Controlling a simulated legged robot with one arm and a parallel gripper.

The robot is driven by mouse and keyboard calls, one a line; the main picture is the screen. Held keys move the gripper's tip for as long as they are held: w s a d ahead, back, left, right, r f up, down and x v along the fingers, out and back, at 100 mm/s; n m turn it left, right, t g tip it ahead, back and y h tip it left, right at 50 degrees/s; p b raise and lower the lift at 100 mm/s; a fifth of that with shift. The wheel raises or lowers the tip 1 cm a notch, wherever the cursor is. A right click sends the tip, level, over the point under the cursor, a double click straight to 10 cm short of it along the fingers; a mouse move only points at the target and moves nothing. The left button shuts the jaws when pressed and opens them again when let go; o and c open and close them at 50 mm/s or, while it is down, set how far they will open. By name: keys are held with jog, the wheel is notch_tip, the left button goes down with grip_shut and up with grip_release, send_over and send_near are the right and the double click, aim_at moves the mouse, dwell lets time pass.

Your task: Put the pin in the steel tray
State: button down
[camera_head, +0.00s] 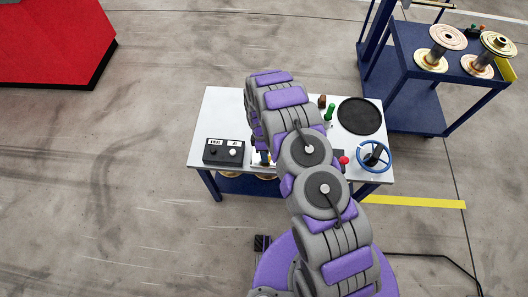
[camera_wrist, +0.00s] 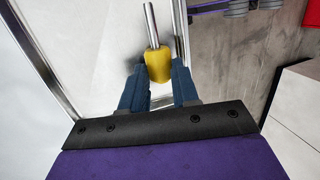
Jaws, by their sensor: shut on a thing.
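The pin has a yellow handle (camera_wrist: 159,65) and a thin steel shaft (camera_wrist: 150,24). My gripper (camera_wrist: 159,76) has its blue fingers shut on the yellow handle in the wrist view, with the shaft pointing away from it. Below and around the pin is a pale surface with shiny metal edges (camera_wrist: 181,35), which looks like the steel tray. I cannot tell how high the pin is above it. In the head view my gripper (camera_head: 263,158) is at the front middle of the white table, and my arm hides most of the tray there.
The white table (camera_head: 222,112) holds a black switch box (camera_head: 223,152) at left, and a green-handled item (camera_head: 329,113), black round disc (camera_head: 359,117), red button (camera_head: 344,161) and blue handwheel (camera_head: 373,158) at right. A blue cart (camera_head: 407,105) with spools stands at back right.

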jog(key=shift+d, duration=0.2)
jog(key=c, duration=1.2)
grip_release()
jog(key=o, duration=0.4)
jog(key=shift+a, duration=0.2)
jog(key=shift+o, duration=0.2)
jog(key=shift+w+r, duration=0.2)
jog(key=shift+r, duration=0.35)
jog(key=p+v, duration=0.2)
jog(key=v, duration=1.4)
jog(key=shift+a+p, duration=0.2)
jog(key=shift+p, duration=0.15)
jog(key=shift+r, duration=0.1)
